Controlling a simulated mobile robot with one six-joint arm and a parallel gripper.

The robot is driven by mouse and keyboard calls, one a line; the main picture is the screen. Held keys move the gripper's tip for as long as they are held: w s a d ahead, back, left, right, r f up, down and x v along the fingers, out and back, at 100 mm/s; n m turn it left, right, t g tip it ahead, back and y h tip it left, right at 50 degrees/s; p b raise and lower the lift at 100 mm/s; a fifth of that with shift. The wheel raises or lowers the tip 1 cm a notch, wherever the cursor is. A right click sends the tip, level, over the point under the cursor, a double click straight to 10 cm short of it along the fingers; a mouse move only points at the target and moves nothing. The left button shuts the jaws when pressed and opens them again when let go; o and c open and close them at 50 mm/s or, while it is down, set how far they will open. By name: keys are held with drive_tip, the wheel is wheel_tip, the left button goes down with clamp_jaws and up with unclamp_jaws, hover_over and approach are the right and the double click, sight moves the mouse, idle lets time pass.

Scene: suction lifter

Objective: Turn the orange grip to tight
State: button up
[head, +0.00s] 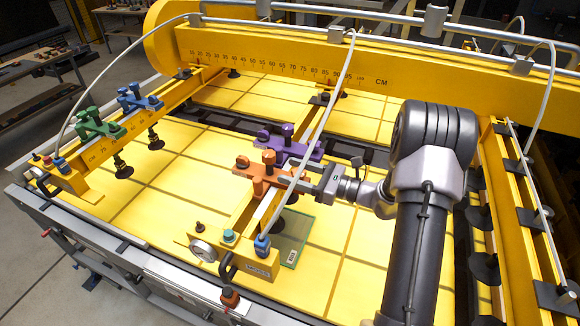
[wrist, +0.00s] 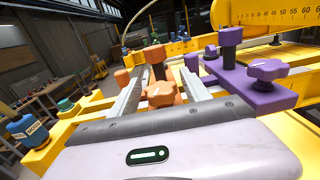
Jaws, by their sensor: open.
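The orange clamp (head: 258,172) sits on a yellow arm of the lifter, near the middle of the head view. It has an upright knobbed post and smaller star-shaped grips. My gripper (head: 287,184) reaches in from the right, with its fingertips at the clamp's right side. In the wrist view, my gripper (wrist: 162,76) is open, its two grey fingers on either side of an orange star grip (wrist: 161,94). An orange post (wrist: 155,58) rises beyond that grip. I cannot tell whether the fingers touch it. Part of the clamp is hidden behind my fingers.
A purple clamp (head: 290,146) stands close behind the orange one, to the right in the wrist view (wrist: 240,85). Green (head: 92,122) and blue (head: 137,98) clamps are on the left arm. A white hose (head: 320,115) hangs down close to my gripper.

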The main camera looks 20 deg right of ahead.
drive_tip(key=shift+w+a, duration=0.35)
drive_tip(key=shift+w, duration=0.15)
drive_tip(key=shift+c, duration=0.5)
clamp_jaws()
